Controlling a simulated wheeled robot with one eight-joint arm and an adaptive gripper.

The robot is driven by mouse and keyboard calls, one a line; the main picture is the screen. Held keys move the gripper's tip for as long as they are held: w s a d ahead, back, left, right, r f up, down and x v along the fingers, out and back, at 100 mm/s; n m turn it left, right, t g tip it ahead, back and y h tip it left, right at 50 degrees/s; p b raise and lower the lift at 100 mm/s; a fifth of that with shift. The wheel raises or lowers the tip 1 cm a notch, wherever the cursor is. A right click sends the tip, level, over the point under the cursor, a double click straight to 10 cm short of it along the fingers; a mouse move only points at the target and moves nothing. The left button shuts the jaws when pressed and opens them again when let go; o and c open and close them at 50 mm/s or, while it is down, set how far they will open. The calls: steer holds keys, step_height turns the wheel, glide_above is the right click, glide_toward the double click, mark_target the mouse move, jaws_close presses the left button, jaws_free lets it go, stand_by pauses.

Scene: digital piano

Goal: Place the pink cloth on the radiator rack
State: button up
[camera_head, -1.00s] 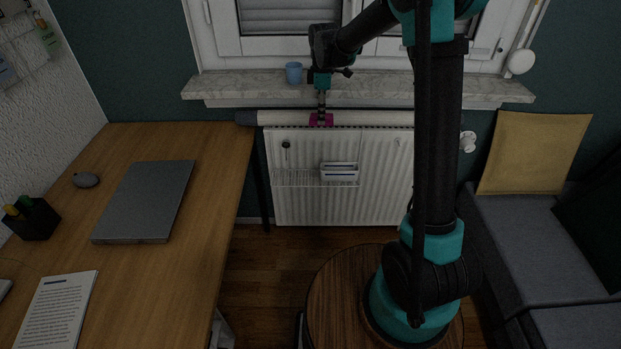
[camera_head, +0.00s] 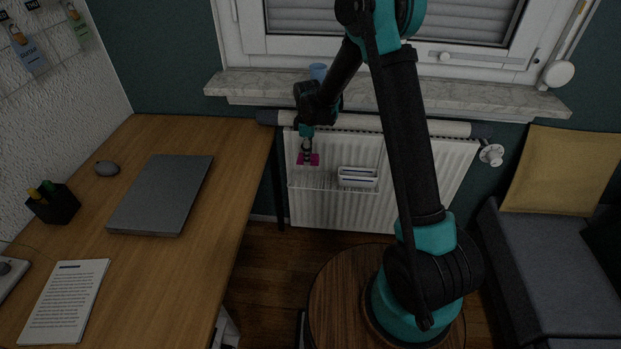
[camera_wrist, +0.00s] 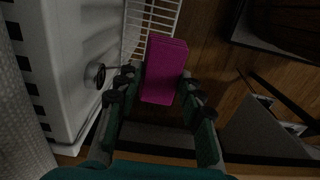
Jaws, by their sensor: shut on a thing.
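The pink cloth (camera_head: 308,160) is a small folded magenta block. My gripper (camera_head: 307,153) is shut on it and holds it in front of the upper left part of the white radiator. In the wrist view the cloth (camera_wrist: 164,70) sits between the two fingers of my gripper (camera_wrist: 158,92). The radiator rack (camera_head: 312,182) is a thin white wire rack on the radiator's front, just below the cloth. In the wrist view the rack (camera_wrist: 150,22) shows at the top, beyond the cloth. I cannot tell whether the cloth touches it.
A white and blue item (camera_head: 357,177) sits on the right part of the rack. A dark knob (camera_wrist: 97,74) sticks out of the radiator beside my gripper. The wooden desk (camera_head: 240,170) stands to the left. A blue cup (camera_head: 318,72) stands on the sill.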

step_height(320, 180, down, 12)
steer(key=shift+f, duration=0.1)
stand_by(0.4)
steer(key=o, duration=1)
steer(key=shift+f, duration=0.1)
step_height(320, 180, up, 12)
steer(key=shift+d+r, duration=0.15)
steer(key=shift+r, duration=0.1)
